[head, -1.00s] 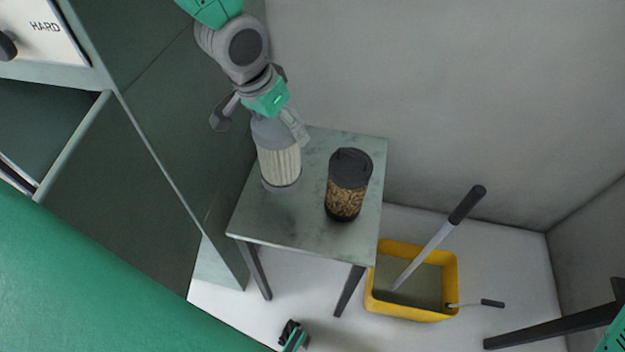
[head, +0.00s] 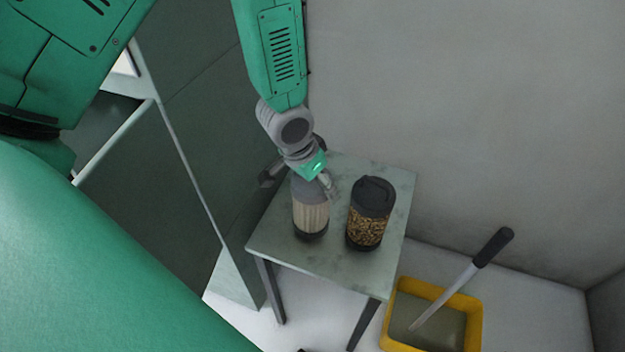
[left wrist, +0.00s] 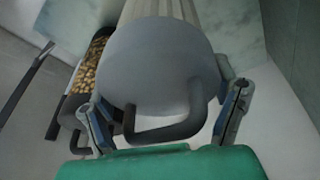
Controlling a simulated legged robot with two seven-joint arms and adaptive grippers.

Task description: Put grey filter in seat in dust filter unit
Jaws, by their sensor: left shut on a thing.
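The grey filter (head: 311,217) has a grey cap, a pale pleated body and a darker bottom end. It is upright at the left part of a small table. My left gripper (head: 303,182) comes down from above and is shut on its cap. I cannot tell whether the filter's bottom touches the tabletop. In the left wrist view the grey cap of the filter (left wrist: 160,70) and its dark handle lie between the two fingers of my left gripper (left wrist: 165,118). My right gripper is not in view. I cannot make out the seat in the dust filter unit.
The table (head: 285,253) also holds a dark-capped canister of brown granules (head: 368,222), close to the filter's right. A dark green cabinet side (head: 190,140) rises left of the table. A yellow bucket (head: 478,318) with a long-handled tool stands right, on the floor.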

